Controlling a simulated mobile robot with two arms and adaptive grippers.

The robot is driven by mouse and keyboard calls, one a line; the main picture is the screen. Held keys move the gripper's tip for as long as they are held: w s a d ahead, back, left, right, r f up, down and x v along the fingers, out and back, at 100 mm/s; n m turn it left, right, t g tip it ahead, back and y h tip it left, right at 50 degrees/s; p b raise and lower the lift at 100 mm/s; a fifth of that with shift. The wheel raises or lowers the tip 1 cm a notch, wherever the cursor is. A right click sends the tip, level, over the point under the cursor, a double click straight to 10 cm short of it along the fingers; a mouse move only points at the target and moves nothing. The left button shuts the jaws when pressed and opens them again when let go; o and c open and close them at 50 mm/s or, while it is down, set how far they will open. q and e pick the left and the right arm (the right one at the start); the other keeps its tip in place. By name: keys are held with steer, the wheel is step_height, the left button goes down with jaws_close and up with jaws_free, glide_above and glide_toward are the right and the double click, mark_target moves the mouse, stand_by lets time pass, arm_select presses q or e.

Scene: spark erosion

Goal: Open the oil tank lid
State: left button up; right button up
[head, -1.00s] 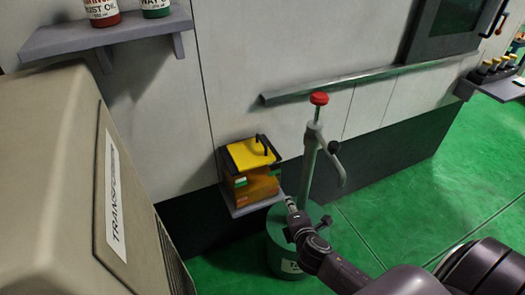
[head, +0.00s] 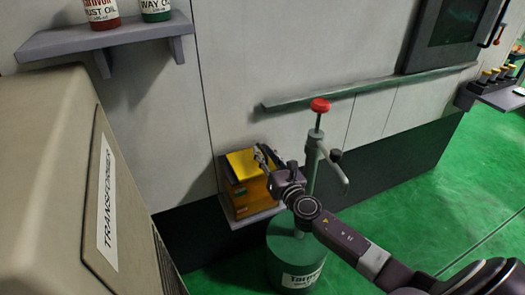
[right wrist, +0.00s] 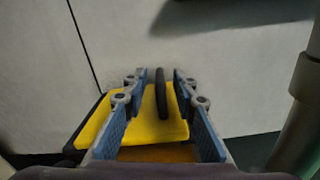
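The oil tank (head: 240,203) is an amber box on a small grey ledge against the wall. Its yellow lid (head: 241,163) lies on top and looks shut; it also shows in the right wrist view (right wrist: 146,128). The black lid handle (right wrist: 161,95) stands up between the fingers of my right gripper (right wrist: 160,78), with a gap visible on both sides. The right gripper (head: 262,153) is open over the lid's right part and hides the handle and the tank's right side in the head view. My left gripper is not in view.
A green drum (head: 283,262) with a hand pump topped by a red knob (head: 320,105) stands just right of the tank, close to my right arm. The transformer cabinet (head: 45,170) fills the left. A shelf (head: 105,40) with bottles is above. Green floor lies open at right.

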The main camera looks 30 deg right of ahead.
steer(key=shift+w, duration=0.8)
steer(key=shift+c, duration=0.3)
jaws_close()
